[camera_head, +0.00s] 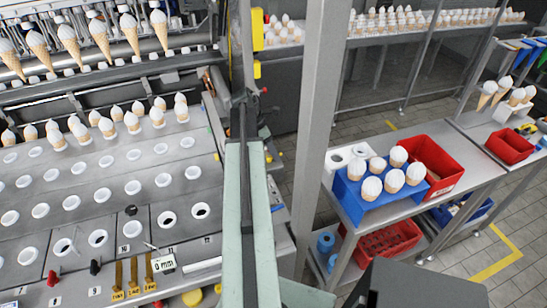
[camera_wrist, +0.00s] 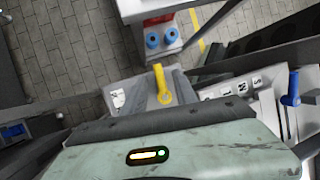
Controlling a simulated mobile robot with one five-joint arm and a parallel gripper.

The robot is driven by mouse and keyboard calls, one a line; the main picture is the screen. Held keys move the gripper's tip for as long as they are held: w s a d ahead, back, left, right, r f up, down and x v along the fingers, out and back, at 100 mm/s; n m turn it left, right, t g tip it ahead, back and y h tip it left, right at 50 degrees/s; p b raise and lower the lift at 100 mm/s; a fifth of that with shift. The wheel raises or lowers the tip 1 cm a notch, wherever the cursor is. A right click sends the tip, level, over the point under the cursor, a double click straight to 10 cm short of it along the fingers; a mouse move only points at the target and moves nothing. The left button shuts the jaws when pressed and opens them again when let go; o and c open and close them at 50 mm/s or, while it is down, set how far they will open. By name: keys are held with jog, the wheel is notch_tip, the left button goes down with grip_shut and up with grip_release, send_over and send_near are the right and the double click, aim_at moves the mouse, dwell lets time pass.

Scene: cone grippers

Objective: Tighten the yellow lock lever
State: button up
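A yellow lever (camera_wrist: 160,83) shows in the wrist view, just above the middle. It stands nearly upright in the picture, on a grey mount beside a small white label. Its lower end is round. I cannot tell from this view how tight it is. I cannot pick the same lever out for certain in the head view, where a pale green beam stands in the middle. I cannot make out my gripper's fingertips in either view, and nothing is seen touching the lever.
A pale green housing (camera_wrist: 180,150) with a small lit display fills the wrist view's lower part. A blue lever (camera_wrist: 290,90) is at the right. Tiled floor is open at right.

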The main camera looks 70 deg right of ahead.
jog(key=shift+r, duration=0.1)
jog(key=shift+c, duration=0.3)
grip_shut()
jog(key=shift+n, duration=0.3)
jog(key=shift+o, duration=0.3)
grip_release()
